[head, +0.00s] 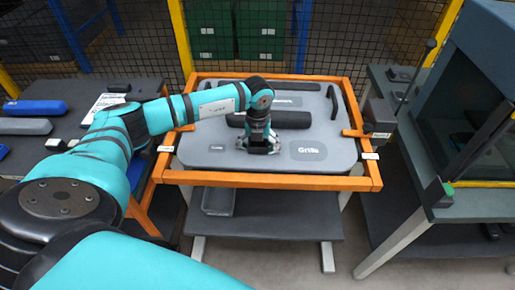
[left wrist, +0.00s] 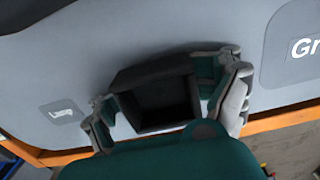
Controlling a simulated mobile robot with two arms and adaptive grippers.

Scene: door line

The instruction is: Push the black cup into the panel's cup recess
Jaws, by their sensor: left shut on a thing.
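The grey door panel (head: 215,150) lies in an orange frame in the head view, and its surface also fills the left wrist view (left wrist: 80,75). My left gripper (head: 259,146) is over the near middle part of the panel, pointing down. In the left wrist view it is shut on the black cup (left wrist: 158,103), a square, open-topped box with one finger at each side. The cup's opening faces the wrist camera, and its far wall is close to the panel. The cup recess is not seen; the gripper and cup hide the panel there. My right gripper is not in view.
A long black part (head: 290,119) lies across the panel's middle, behind the gripper. Orange frame rails (head: 270,180) edge the panel. A dark table (head: 30,145) with blue and grey parts stands left. A bench with a dark cabinet (head: 480,90) stands right.

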